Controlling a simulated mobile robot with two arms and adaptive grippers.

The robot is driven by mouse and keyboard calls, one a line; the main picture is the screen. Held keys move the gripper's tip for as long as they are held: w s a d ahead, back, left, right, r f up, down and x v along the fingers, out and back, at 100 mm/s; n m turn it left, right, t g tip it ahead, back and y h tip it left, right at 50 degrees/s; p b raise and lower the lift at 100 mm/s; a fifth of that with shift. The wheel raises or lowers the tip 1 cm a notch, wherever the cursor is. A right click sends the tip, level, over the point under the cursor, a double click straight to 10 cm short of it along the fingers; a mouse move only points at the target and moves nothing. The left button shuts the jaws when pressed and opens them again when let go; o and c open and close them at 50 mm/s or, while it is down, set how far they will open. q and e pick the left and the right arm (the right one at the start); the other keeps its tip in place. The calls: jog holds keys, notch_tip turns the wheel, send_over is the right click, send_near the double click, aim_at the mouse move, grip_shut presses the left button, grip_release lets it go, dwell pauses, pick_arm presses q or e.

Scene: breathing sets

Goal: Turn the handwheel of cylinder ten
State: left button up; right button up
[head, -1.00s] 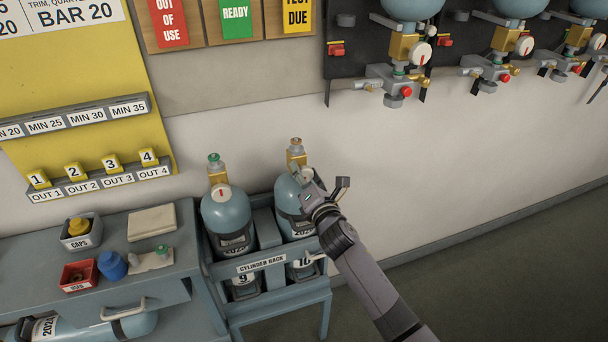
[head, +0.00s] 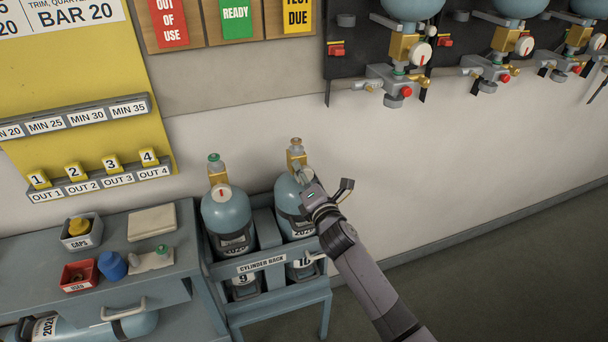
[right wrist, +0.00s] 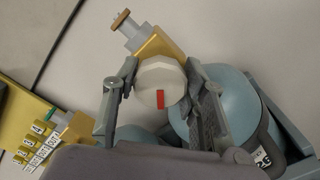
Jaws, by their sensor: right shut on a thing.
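Cylinder ten (head: 293,205) is blue and stands upright in the right slot of the cylinder rack, under a gold valve (head: 296,155). My right gripper (head: 308,180) is at its upper right side, just below the valve. In the right wrist view the gripper (right wrist: 160,72) has one finger on each side of a white faceted handwheel (right wrist: 158,78) with a red mark, and is shut on it. The gold valve (right wrist: 162,43) shows just behind the wheel. In the head view my gripper mostly hides the wheel. My left gripper is not in view.
Cylinder nine (head: 227,213) stands close on the left in the same rack (head: 222,269). A bench with a caps tray (head: 82,232) and a red tray (head: 79,275) is further left. Wall-mounted valve units (head: 396,80) hang above right. The wall right of my arm is clear.

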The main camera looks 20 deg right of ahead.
jog(key=m, duration=0.3)
jog(key=shift+m, duration=0.3)
jog(key=m, duration=0.3)
jog(key=shift+m, duration=0.4)
jog(key=m+p, duration=0.1)
jog(key=m, duration=0.5)
jog(key=m+p, duration=0.2)
jog(key=m, duration=0.5)
jog(key=shift+m, duration=0.3)
jog(key=m+p, duration=0.1)
jog(key=m, duration=0.5)
jog(key=shift+f+m, duration=0.1)
jog(key=shift+m, duration=0.2)
jog(key=o, duration=1.2)
jog(key=shift+c, duration=0.2)
